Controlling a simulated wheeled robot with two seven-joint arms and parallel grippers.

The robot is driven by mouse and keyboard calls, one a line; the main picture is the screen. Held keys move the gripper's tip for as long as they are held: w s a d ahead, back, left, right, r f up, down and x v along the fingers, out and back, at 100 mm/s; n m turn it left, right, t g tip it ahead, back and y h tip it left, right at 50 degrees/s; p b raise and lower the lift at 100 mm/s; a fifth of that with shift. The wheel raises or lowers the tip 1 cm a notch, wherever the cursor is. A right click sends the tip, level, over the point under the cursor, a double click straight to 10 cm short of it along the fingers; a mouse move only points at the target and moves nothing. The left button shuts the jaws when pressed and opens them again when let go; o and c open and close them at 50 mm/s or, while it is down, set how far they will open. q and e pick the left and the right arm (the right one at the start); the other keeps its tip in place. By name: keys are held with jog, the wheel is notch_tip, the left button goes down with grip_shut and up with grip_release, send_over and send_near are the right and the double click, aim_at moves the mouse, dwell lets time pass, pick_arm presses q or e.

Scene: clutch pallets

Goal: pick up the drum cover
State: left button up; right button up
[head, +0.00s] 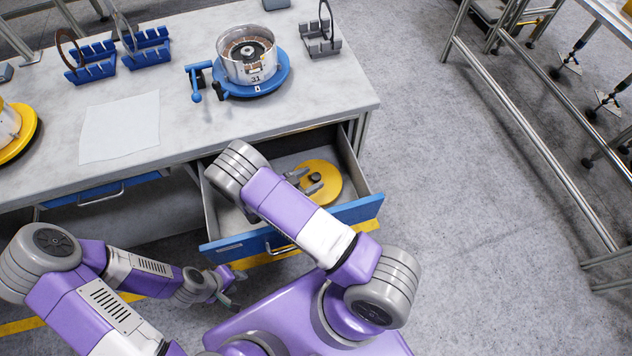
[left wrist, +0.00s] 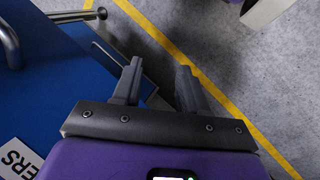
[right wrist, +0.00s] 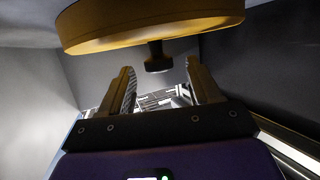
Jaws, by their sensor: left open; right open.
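The drum cover, a yellow disc (head: 326,194) with a dark knob (head: 316,177), lies in the open drawer. In the right wrist view the cover (right wrist: 150,28) spans the top, and its knob (right wrist: 157,60) appears between my fingertips, not gripped. My right gripper (head: 306,180) reaches into the drawer at the cover's left side, open and empty; its open fingers also show in the right wrist view (right wrist: 161,72). My left gripper (head: 232,291) is open and empty, low in front of the drawer; its fingers show in the left wrist view (left wrist: 160,75).
The open drawer (head: 350,211) has a blue front and grey walls close around my right gripper. On the worktable (head: 185,120) stand a metal drum (head: 232,70) on a blue base (head: 278,82), blue racks (head: 92,72) and a grey rack (head: 320,47).

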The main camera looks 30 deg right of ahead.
jog(key=shift+w+d+f, duration=0.1)
jog(key=shift+d+f, duration=0.1)
jog(key=shift+d, duration=0.5)
jog(key=c, duration=1.2)
jog(key=shift+o, duration=0.2)
jog(key=shift+r, duration=0.1)
